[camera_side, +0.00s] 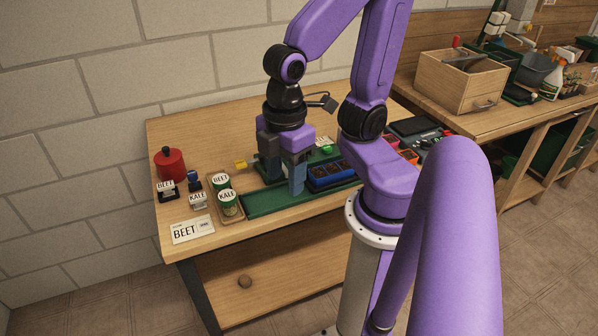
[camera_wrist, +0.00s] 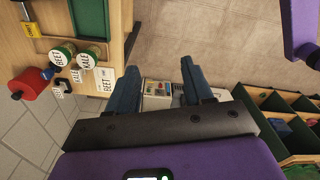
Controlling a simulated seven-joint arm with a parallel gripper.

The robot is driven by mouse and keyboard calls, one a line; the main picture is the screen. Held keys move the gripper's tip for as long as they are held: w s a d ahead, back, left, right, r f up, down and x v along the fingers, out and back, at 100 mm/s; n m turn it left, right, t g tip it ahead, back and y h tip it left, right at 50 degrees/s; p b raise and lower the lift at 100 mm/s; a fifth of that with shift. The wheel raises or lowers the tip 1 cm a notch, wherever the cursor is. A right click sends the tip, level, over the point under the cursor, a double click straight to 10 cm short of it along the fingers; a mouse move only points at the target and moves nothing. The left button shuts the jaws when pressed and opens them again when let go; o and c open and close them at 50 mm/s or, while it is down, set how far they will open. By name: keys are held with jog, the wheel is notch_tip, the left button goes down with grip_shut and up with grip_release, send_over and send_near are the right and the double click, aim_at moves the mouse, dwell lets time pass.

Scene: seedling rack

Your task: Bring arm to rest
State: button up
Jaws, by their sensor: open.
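My gripper (camera_side: 284,178) is in the side view, above the green strip (camera_side: 262,202) on the wooden table. Its two blue-grey fingers point down and stand apart, with nothing seen between them. A blue seedling tray (camera_side: 332,182) with dark cells is just right of the fingers. Whether the fingers touch the strip or the tray, I cannot tell. In the wrist view, the fingers of my gripper (camera_wrist: 160,72) are also spread and empty, with floor and a box of small items (camera_wrist: 157,91) beyond them.
Beet and kale tins (camera_side: 228,203) stand in a small wooden tray left of my gripper. A yellow tag (camera_side: 241,164) is close by. A bench with a wooden crate (camera_side: 461,83) is at right.

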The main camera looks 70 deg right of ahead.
jog(key=shift+s+d, duration=0.25)
jog(key=shift+s, duration=0.35)
jog(key=shift+s+d, duration=0.2)
jog(key=shift+s, duration=0.4)
dwell(0.5)
